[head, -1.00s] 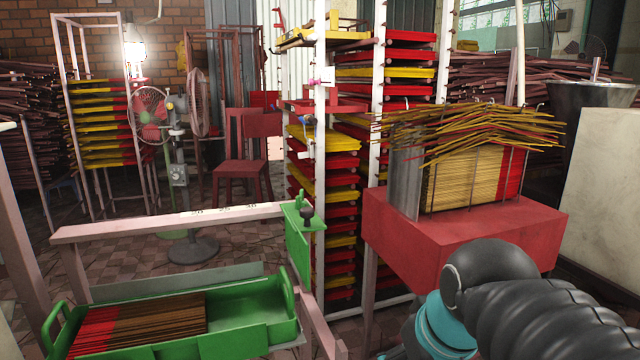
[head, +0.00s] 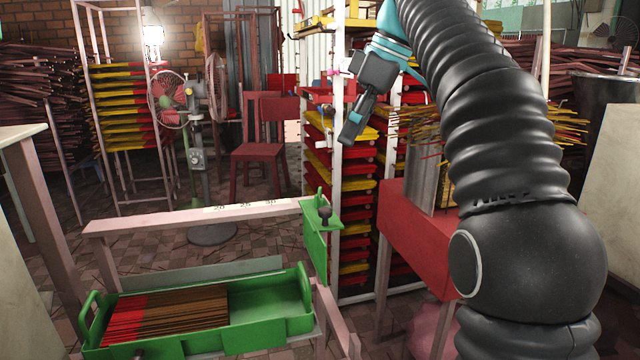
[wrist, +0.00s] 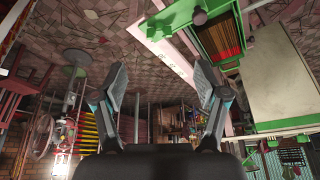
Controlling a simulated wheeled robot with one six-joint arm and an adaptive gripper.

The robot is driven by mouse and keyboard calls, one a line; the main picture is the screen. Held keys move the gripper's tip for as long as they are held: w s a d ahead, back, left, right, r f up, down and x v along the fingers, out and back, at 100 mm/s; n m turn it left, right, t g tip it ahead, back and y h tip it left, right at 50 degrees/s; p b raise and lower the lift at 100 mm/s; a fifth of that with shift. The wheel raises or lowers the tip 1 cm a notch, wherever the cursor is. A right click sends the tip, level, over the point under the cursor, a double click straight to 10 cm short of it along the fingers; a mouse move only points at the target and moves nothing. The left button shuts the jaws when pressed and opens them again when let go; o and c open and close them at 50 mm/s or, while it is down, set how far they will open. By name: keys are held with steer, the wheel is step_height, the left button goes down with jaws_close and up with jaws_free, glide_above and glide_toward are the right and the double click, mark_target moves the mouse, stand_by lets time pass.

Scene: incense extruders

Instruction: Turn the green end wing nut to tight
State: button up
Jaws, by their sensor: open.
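The green end bracket (head: 322,235) stands at the right end of the pale scale beam (head: 200,215).
A green tray (head: 275,305) with incense sticks (head: 170,312) lies below the beam. A rack of red and yellow trays (head: 355,230) stands behind the bracket. A red table (head: 420,240) is to the right, partly behind my arm. A fan (head: 178,105) stands at the back left.

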mark_target(320, 191)
steer(key=shift+n, duration=0.6)
steer(key=b+x, duration=0.1)
steer(key=x, duration=0.3)
steer(key=b+x, duration=0.2)
steer(key=x, duration=0.3)
steer(key=a+b+x, duration=0.1)
steer(key=b+x, duration=0.1)
steer(key=x, duration=0.2)
steer(key=shift+w, duration=0.25)
steer(key=c, duration=1.2)
